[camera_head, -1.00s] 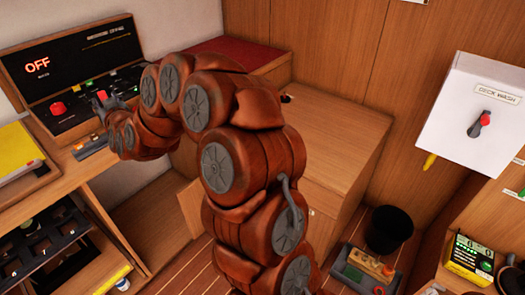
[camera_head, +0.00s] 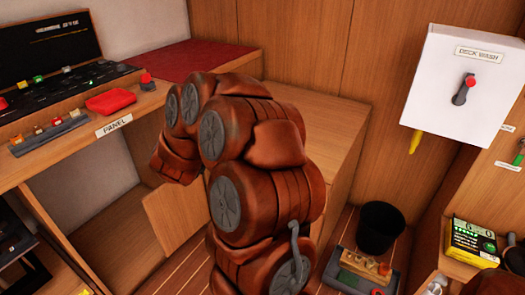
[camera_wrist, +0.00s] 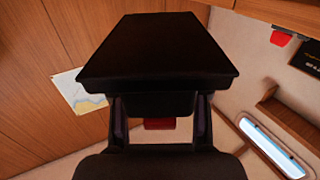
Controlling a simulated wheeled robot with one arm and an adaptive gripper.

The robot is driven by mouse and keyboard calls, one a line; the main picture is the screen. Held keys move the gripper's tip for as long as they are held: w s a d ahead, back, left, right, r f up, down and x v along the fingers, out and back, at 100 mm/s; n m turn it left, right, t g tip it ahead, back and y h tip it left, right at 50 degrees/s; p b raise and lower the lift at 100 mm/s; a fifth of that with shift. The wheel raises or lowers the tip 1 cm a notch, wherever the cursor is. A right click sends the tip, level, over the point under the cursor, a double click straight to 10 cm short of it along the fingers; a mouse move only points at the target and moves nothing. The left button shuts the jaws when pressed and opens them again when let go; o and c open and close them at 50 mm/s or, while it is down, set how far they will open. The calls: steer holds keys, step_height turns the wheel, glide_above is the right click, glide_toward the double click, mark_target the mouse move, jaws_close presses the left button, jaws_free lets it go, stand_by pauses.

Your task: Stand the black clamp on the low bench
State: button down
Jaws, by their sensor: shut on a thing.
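In the wrist view my gripper (camera_wrist: 160,108) has a finger at each side and is shut on a dark, blocky thing, the black clamp (camera_wrist: 158,55). The clamp fills the upper middle of that view, with its broad flat face toward the camera. In the head view the gripper and clamp are hidden behind my reddish-brown arm. A low wooden bench (camera_head: 335,127) with a bare, light top stands behind and to the right of my arm, partly covered by it. I cannot tell the clamp's height above it.
At left is a panel desk (camera_head: 70,140) with a black control panel (camera_head: 60,85) and a red item (camera_head: 111,101). A red-topped cabinet (camera_head: 190,60) adjoins the bench. A black bin (camera_head: 380,228) and a grey tray (camera_head: 345,275) stand at right, below a white deck-wash box (camera_head: 465,85).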

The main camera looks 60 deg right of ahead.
steer(key=s+d+f+m+g+h+b, duration=0.1)
steer(key=s+d+f+m+g+b, duration=0.1)
steer(key=s, duration=0.6)
steer(key=s+d+f+m+g+h+b, duration=0.1)
steer(key=s+d+f+m+g+b, duration=0.2)
steer(key=s, duration=0.6)
step_height(320, 180, down, 4)
steer(key=d+g+b, duration=0.2)
steer(key=g, duration=0.1)
steer(key=shift+s+d, duration=0.25)
steer(key=shift+s, duration=0.05)
steer(key=w+d+b, duration=0.1)
steer(key=w+d, duration=0.2)
steer(key=w+d+f, duration=0.1)
steer(key=w+d, duration=0.1)
steer(key=d, duration=0.2)
steer(key=w+d+b, duration=0.1)
steer(key=w+d, duration=0.2)
steer(key=d, duration=0.1)
steer(key=shift+w+f+b, duration=0.25)
steer(key=shift+w+b, duration=0.1)
steer(key=shift+w+d, duration=0.6)
steer(key=shift+d, duration=0.2)
steer(key=shift+f+b, duration=0.35)
steer(key=shift+f, duration=1.2)
